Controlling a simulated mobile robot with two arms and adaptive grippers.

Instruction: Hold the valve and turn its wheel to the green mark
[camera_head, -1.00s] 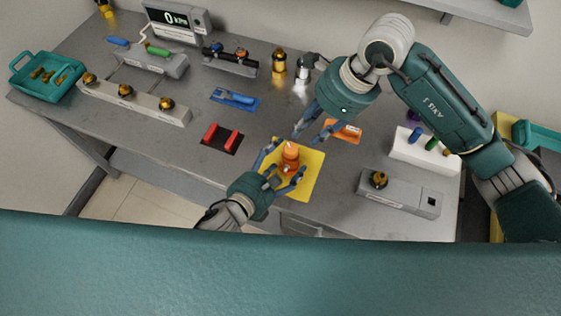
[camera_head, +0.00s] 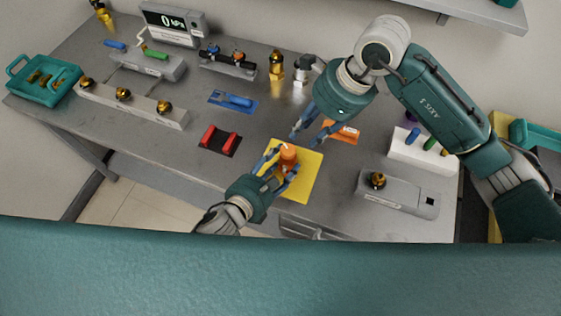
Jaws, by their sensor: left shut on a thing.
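The valve (camera_head: 288,155), with an orange top, stands on the yellow mat (camera_head: 308,182) near the front edge of the table. My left gripper (camera_head: 282,166) reaches in from the front and is shut on the valve's body, with its blue fingers on either side. A small pale mark shows at the valve's top. The green mark cannot be made out at this size. My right gripper (camera_head: 303,142) hangs just above and to the right of the valve, pointing down. Its fingers are apart and empty.
An orange mat (camera_head: 345,132) lies behind the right gripper. A grey block (camera_head: 397,193) with a brass knob stands at the right, and a white rack (camera_head: 425,155) behind it. A red-and-black holder (camera_head: 219,140) and blue mat (camera_head: 232,99) lie left. A teal tray (camera_head: 45,80) is far left.

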